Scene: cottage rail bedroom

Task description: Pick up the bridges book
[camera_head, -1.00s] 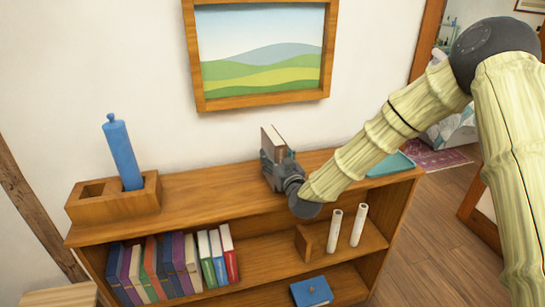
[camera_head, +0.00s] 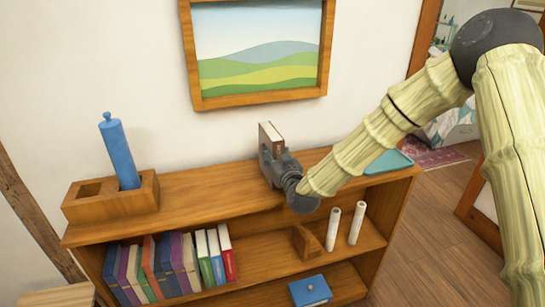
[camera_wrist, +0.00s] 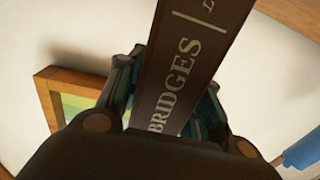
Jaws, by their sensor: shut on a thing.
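The bridges book (camera_head: 269,139) is dark brown with pale pages, and it stands upright above the top of the wooden bookshelf. In the wrist view its spine (camera_wrist: 187,62) reads "BRIDGES" in light letters and runs up between my fingers. My gripper (camera_head: 275,158) is shut on the book, with one finger on each side of it; the fingers also show in the wrist view (camera_wrist: 170,100). The book's lower part is hidden behind my gripper, so I cannot tell whether it touches the shelf top.
The bookshelf top (camera_head: 215,200) holds a wooden box (camera_head: 112,205) with a blue cylinder (camera_head: 118,150) at left and a teal tray (camera_head: 388,162) at right. A framed picture (camera_head: 258,103) hangs behind. Several books (camera_head: 165,265) and two white rolls (camera_head: 345,225) stand on the shelf below.

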